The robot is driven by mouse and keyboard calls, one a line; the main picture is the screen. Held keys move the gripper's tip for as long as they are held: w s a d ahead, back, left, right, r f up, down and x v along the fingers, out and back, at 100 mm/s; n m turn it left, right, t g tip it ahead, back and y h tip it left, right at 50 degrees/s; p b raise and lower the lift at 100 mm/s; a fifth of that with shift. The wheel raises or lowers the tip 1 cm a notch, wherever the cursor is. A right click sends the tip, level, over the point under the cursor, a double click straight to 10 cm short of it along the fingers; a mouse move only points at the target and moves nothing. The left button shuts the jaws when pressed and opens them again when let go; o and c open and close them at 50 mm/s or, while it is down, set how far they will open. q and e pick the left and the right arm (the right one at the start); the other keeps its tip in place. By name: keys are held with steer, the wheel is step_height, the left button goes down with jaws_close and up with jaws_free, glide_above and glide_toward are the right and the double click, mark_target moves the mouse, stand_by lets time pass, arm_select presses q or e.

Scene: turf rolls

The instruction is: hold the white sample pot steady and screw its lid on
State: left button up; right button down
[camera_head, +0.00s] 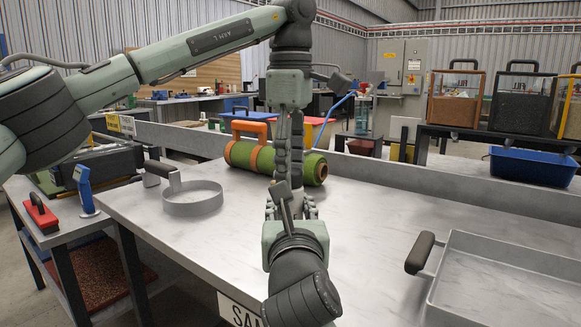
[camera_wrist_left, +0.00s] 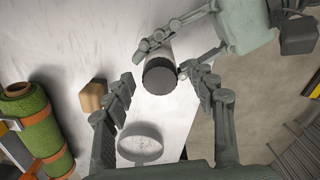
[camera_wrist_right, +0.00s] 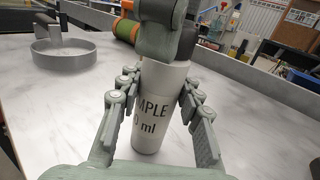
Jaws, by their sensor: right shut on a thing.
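The white sample pot (camera_wrist_right: 160,112) stands upright in the right wrist view, with dark lettering on its side. My right gripper (camera_wrist_left: 178,55) is shut on the pot from the front, one finger on each side. A dark round lid (camera_wrist_left: 160,77) sits on top of the pot; I cannot tell how tightly. My left gripper (camera_head: 284,178) points down from above. In the left wrist view its fingers stand apart on either side of the lid, with gaps showing. In the head view the grippers hide most of the pot and lid.
A green turf roll (camera_head: 318,168) with orange bands lies behind the grippers. A round metal pan (camera_head: 193,198) stands to the left. A grey tray (camera_head: 505,275) with a dark handle is at the front right. The tabletop between is mostly clear.

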arm_select(q)
step_height(320, 180, up, 12)
stand_by(0.7)
arm_select(e)
steer(key=c, duration=1)
jaws_free()
steer(key=shift+o, duration=0.2)
steer(key=shift+s, duration=0.1)
steer(key=s, duration=1.1)
steer(key=shift+s+d, duration=0.3)
steer(key=shift+s, duration=0.1)
